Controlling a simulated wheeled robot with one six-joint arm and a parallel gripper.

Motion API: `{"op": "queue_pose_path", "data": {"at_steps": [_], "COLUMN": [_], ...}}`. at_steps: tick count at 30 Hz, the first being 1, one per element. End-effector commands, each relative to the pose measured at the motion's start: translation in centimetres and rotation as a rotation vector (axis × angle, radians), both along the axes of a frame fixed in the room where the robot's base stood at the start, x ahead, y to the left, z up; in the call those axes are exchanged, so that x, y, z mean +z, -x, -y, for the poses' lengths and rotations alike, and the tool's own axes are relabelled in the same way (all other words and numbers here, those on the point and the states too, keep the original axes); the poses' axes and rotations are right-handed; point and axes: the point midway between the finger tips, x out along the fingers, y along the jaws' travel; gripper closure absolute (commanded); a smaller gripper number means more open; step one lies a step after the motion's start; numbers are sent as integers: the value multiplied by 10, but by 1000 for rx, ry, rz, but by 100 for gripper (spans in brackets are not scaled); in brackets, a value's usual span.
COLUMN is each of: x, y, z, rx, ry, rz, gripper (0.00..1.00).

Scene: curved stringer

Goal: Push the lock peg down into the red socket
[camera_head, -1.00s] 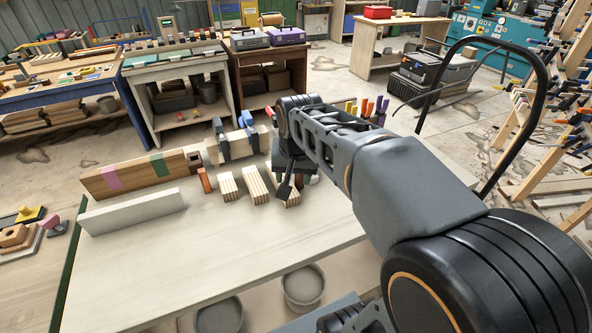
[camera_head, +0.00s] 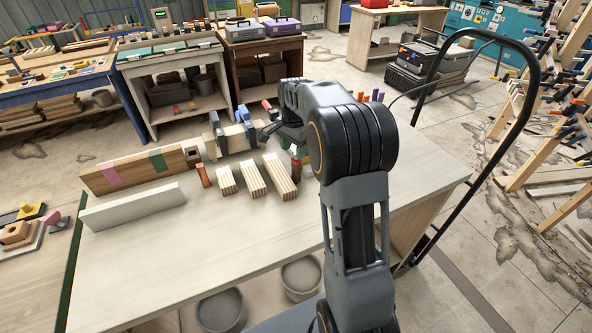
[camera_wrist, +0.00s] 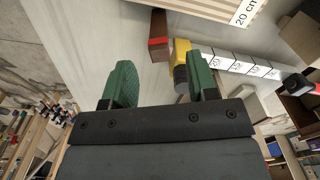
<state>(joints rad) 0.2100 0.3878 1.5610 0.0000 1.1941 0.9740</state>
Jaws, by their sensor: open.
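My gripper (camera_wrist: 162,66) is open and empty in the wrist view, with its two green fingers apart. A brown block with a red band (camera_wrist: 158,36) lies beyond the gap between the fingers. In the head view my arm hides most of the gripper, which is over the table's far edge, right of the striped blocks. A small orange upright piece (camera_head: 203,175) stands by the right end of the long board (camera_head: 130,172), near a square hole (camera_head: 192,155). I cannot tell which piece is the lock peg or the red socket.
Several striped wood blocks (camera_head: 254,180) lie on the pale table (camera_head: 190,240). A white bar (camera_head: 134,207) lies in front of the board. A clamped wood piece (camera_head: 232,137) is behind. A yellow-and-dark item (camera_wrist: 181,62) is by the right finger. The table front is clear.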

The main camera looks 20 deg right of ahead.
Motion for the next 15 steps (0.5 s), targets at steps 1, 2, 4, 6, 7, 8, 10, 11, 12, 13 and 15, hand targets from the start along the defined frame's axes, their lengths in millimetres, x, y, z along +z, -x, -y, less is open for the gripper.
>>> {"op": "queue_pose_path", "data": {"at_steps": [1, 2, 4, 6, 7, 8, 10, 11, 12, 13, 15], "x": [-5, -7, -12, -14, -16, -17, -23, -27, -33, -37, -46], "y": [0, 0, 0, 0, 0, 1, 1, 1, 2, 2, 2], "z": [0, 0, 0, 0, 0, 0, 1, 1, 2, 2, 3], "rx": [0, 0, 1, 1, 1, 1, 1, 1, 1, 1, 1], "ry": [-1, -1, 0, 0, 0, -1, 0, -1, -1, -1, -1], "rz": [-1, -1, 0, 0, 0, -1, -2, -3, -3, -4, -4], "gripper": [47, 47, 47, 47, 47, 47, 47, 47, 47, 47, 47]}}
